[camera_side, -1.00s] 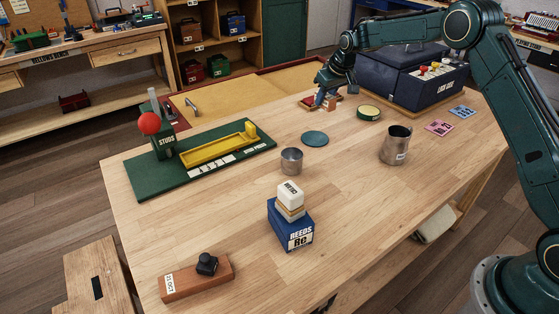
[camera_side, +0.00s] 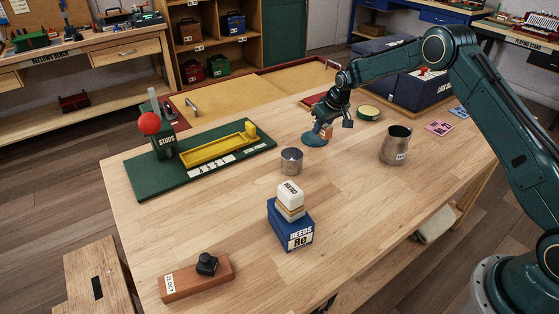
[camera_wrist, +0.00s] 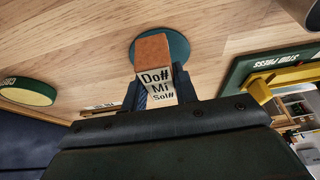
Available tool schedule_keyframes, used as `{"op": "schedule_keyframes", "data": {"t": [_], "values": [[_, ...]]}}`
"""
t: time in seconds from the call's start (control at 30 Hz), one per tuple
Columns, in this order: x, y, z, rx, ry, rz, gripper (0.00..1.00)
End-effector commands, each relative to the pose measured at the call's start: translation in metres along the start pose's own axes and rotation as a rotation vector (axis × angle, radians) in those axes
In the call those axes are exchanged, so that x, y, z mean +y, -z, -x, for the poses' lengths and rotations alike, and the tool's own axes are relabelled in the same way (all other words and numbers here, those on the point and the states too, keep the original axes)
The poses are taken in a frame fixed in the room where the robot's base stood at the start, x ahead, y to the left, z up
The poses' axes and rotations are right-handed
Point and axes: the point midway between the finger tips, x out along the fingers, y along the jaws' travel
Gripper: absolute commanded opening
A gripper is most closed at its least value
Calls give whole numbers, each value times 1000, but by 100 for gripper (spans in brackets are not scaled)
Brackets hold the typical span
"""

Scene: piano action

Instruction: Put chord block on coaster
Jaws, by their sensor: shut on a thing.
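My gripper (camera_side: 322,129) is shut on the chord block (camera_wrist: 156,72). The block has an orange-brown face and a white label reading "Do# Mi Sol#" in the wrist view, with a dark finger on each side. The coaster is a flat teal disc on the table (camera_side: 311,142). It also shows behind the block in the wrist view (camera_wrist: 178,45). The block is over the coaster, and its far end overlaps the disc in the wrist view. Whether it touches the coaster is hard to tell. My fingers cover part of the block and coaster in the side view.
A metal cup (camera_side: 291,161) stands just in front of the coaster. A metal jug (camera_side: 395,145) and a green-rimmed round tin (camera_side: 369,113) are to the right. The green stud press (camera_side: 200,162) is left. A reed box (camera_side: 290,225) stands in front.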

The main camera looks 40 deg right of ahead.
Motion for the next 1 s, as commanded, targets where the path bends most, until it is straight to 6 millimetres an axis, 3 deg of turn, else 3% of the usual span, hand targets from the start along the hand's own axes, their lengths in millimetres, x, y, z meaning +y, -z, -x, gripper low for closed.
{"op": "schedule_keyframes", "data": {"t": [0.23, 0.7, 0.73, 0.83, 1.0], "values": [[0, -10, -24, 1, 0, 0, 6], [0, -12, -29, 1, 0, 0, 6], [0, -12, -29, 0, 0, 0, 31], [0, -12, -29, 0, 0, 0, 50], [0, -12, -29, 1, 0, 0, 50]]}}
